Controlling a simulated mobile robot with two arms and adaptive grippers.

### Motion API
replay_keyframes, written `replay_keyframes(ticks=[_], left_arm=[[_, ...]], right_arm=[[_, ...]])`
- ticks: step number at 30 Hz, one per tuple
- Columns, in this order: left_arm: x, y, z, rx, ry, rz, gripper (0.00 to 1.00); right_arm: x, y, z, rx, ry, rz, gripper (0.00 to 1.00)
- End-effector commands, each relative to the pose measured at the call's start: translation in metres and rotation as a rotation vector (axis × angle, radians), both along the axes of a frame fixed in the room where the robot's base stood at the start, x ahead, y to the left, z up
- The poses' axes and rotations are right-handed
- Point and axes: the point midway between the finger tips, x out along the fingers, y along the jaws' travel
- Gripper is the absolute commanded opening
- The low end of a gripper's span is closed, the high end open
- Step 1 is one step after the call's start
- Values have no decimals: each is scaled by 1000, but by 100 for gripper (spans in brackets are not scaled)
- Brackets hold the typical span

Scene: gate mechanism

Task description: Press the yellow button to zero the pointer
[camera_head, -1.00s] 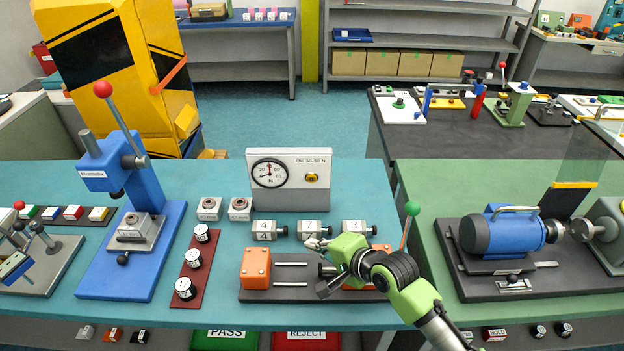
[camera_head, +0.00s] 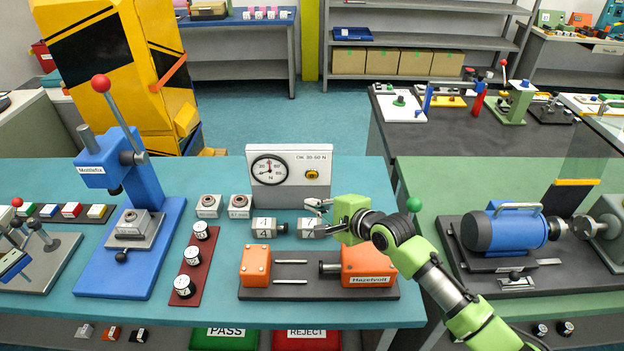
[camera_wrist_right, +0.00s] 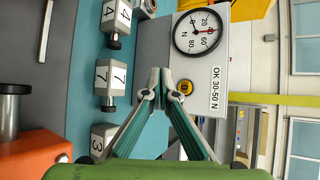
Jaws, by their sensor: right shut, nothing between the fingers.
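The yellow button (camera_head: 312,175) sits on the lower right of the white gauge box (camera_head: 318,196), which stands upright at the back of the teal table. In the right wrist view the yellow button (camera_wrist_right: 186,87) shows just beyond my fingertips. My left gripper is not in view.
Numbered grey blocks (camera_head: 264,227) lie in front of the gauge box, close to my right gripper. An orange clamp fixture (camera_head: 368,264) stands nearer the front edge. A blue press (camera_head: 130,215) stands to the left. A green-topped table (camera_head: 500,180) is at the right.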

Motion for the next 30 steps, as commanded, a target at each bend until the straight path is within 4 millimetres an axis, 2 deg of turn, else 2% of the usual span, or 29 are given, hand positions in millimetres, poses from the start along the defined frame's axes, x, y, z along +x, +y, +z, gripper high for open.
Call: replay_keyframes(ticks=[1,3,13,21,30], left_arm=[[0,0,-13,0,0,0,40],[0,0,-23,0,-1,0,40],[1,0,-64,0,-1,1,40],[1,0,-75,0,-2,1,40],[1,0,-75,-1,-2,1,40]], right_arm=[[6,0,-5,0,-4,0,0],[15,0,-6,-1,-4,0,0],[51,0,-4,-1,-4,0,0],[73,0,-1,0,-1,0,0],[76,0,0,0,-1,1,0]])
